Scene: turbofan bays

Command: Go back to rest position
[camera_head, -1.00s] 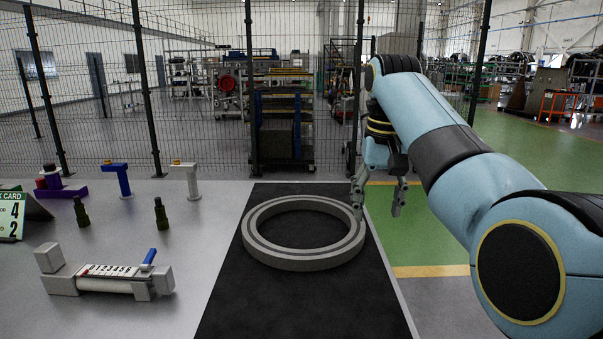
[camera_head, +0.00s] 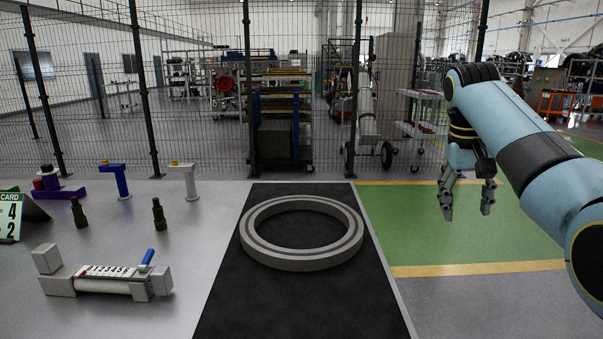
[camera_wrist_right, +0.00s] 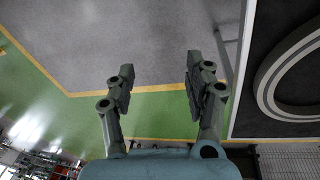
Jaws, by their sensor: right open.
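My right gripper (camera_head: 467,203) hangs open and empty to the right of the table, over the green floor. Its two spread fingers also show in the right wrist view (camera_wrist_right: 160,85), with nothing between them. A grey ring (camera_head: 262,247) lies flat on the black mat (camera_head: 300,305); part of the ring shows at the right of the wrist view (camera_wrist_right: 272,100). The gripper is well apart from the ring. My left gripper is in neither view.
A wire fence (camera_head: 200,100) runs behind. The floor right of the table is clear.

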